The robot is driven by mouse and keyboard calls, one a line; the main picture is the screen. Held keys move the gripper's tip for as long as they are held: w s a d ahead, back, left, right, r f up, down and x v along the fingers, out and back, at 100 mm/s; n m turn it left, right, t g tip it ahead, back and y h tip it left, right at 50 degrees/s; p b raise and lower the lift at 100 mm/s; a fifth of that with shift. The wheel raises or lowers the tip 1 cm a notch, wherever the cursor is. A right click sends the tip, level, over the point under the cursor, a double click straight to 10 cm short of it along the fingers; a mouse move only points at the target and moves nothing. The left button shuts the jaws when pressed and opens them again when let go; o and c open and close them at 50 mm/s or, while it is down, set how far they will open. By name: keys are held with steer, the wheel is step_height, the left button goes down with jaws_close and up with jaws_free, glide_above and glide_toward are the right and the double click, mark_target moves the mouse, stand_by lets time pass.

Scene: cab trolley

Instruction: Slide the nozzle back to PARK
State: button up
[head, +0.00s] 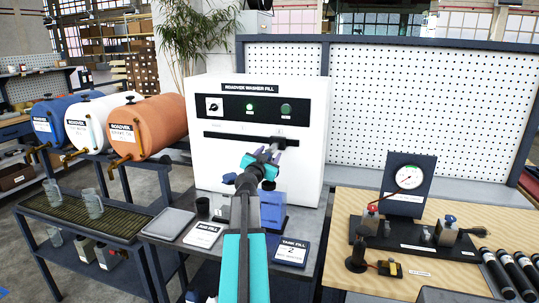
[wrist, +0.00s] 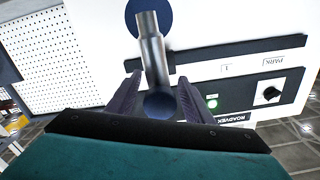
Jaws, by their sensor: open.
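The white washer-fill machine (head: 215,165) has a dark horizontal slot (head: 230,135) across its front. In the wrist view the nozzle is a grey metal rod (wrist: 150,45) with a dark blue ball end (wrist: 160,104). My gripper (head: 270,155) is open in front of the slot, right of its middle. In the wrist view its two dark jaws (wrist: 159,78) stand on either side of the nozzle, with the ball between them; I cannot tell whether they touch it. The PARK label (wrist: 274,61) is on the machine face, beyond the label 1 (wrist: 227,68), away from the nozzle.
A blue container (head: 271,212) stands below my gripper, partly hidden by my arm. A card reading TANK FILL 2 (head: 292,252) lies in front. Barrels (head: 160,125) stand left; a gauge stand (head: 405,185) is on the wooden bench at right. The machine's left front is clear.

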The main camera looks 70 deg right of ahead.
steer(key=shift+c, duration=0.2)
steer(key=shift+r, duration=0.1)
jaws_close()
steer(key=w+a+b, duration=0.2)
steer(key=w+b, duration=2.5)
steer(key=w, duration=0.3)
steer(key=shift+w, duration=0.15)
steer(key=shift+o, duration=0.2)
jaws_free()
steer(key=shift+w, duration=0.2)
steer(key=shift+s+d, duration=0.1)
steer(key=shift+s, duration=0.05)
